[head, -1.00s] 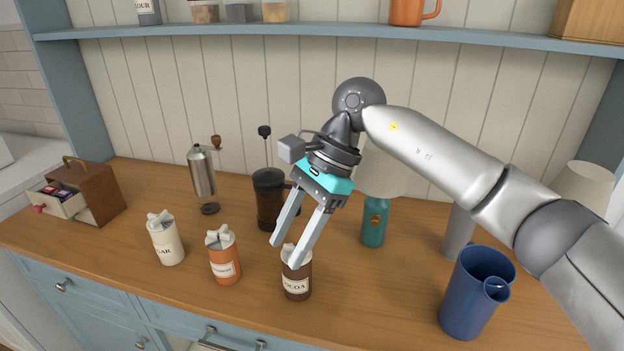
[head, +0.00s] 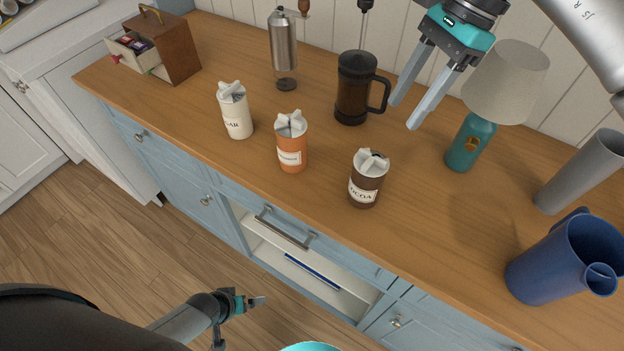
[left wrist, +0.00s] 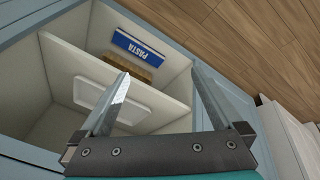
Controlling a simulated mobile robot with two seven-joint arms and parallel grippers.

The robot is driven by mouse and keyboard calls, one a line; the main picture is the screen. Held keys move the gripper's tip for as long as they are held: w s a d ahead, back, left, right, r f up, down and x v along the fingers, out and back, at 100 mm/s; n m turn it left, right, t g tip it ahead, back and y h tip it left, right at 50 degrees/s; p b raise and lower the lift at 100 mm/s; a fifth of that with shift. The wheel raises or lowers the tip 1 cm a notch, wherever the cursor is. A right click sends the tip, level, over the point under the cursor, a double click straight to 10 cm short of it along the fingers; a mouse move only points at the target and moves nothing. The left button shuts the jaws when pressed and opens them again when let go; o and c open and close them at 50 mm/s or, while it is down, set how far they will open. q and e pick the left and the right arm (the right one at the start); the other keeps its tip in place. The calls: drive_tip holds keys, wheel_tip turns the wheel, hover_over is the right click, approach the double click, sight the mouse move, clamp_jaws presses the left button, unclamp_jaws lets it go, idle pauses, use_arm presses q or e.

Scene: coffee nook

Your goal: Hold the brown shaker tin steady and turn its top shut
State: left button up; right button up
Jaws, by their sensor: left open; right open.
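The brown shaker tin (head: 365,189), labelled COCOA, stands upright near the counter's front edge in the head view. Its pale top (head: 372,162) sits on it with a raised grip and a dark gap at the rim. My right gripper (head: 404,114) is open and empty, above and behind the tin, clear of it. My left gripper (head: 260,300) is low in front of the cabinets, well below the counter. In the left wrist view its fingers (left wrist: 159,73) are spread and empty before an open cabinet; the tin is not in that view.
An orange tin (head: 291,150) and a cream tin (head: 236,115) stand left of the brown one. A French press (head: 352,92) stands behind, a teal lamp (head: 466,145) and blue jug (head: 553,265) to the right.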

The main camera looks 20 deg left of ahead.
use_arm(q)
drive_tip(key=w+d+r+n+h, duration=0.3)
drive_tip(key=w+d+r+n, duration=0.15)
drive_tip(key=w+r, duration=0.4)
drive_tip(key=s+d+r+n+g+h, duration=0.1)
drive_tip(key=s+d+r+n+h, duration=0.25)
drive_tip(key=d+r, duration=0.55)
drive_tip(key=s+d+r+n+g+h, duration=0.2)
drive_tip(key=s+d+r+n+h, duration=0.3)
drive_tip(key=r, duration=0.6)
drive_tip(key=n+t+y, duration=0.1)
drive_tip(key=n+t, duration=0.6)
drive_tip(key=n, duration=0.1)
approach(380, 184)
drive_tip(key=a+f, duration=0.1)
drive_tip(key=w+a+f, duration=0.1)
drive_tip(key=a, duration=0.1)
drive_tip(key=shift+w+a+f, duration=0.2)
drive_tip(key=shift+w+f, duration=0.05)
drive_tip(key=shift+f, duration=0.1)
drive_tip(key=shift+g, duration=0.3)
drive_tip(key=x, duration=1.5)
drive_tip(key=shift+w+f, duration=0.1)
drive_tip(key=shift+w, duration=0.05)
